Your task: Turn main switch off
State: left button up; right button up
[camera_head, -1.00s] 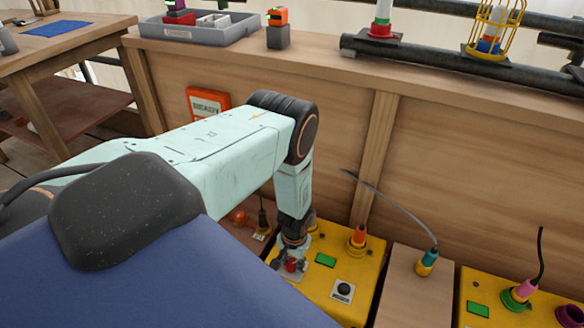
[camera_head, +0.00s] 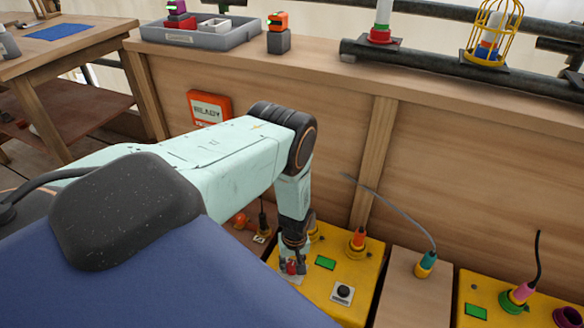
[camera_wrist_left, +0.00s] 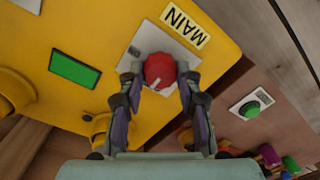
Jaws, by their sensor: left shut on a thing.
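The main switch is a red rotary knob (camera_wrist_left: 160,70) with a pale pointer mark, on a light plate (camera_wrist_left: 148,42) beside the MAIN label (camera_wrist_left: 185,27). It sits on a yellow box (camera_wrist_left: 100,20), which also shows in the head view (camera_head: 330,291). My left gripper (camera_wrist_left: 159,76) is shut on the red knob, with one finger on each side of it. In the head view the left gripper (camera_head: 291,267) reaches down onto the left part of the yellow box, and the knob is partly hidden by it. My right gripper is in neither view.
The yellow box carries a green display (camera_head: 325,263), a black button (camera_head: 343,292) and an orange connector (camera_head: 359,238). A second yellow box (camera_head: 490,293) stands to the right, past a wooden block (camera_head: 413,287). A wooden panel (camera_head: 270,95) rises behind.

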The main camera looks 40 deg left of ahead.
pick_arm(q)
jog(key=shift+n, duration=0.3)
jog(key=o, duration=1.1)
jog(key=shift+o, duration=0.2)
notch_tip(320, 180, up, 12)
jog(key=shift+w+d, duration=0.15)
jog(key=shift+w, duration=0.1)
dwell(0.5)
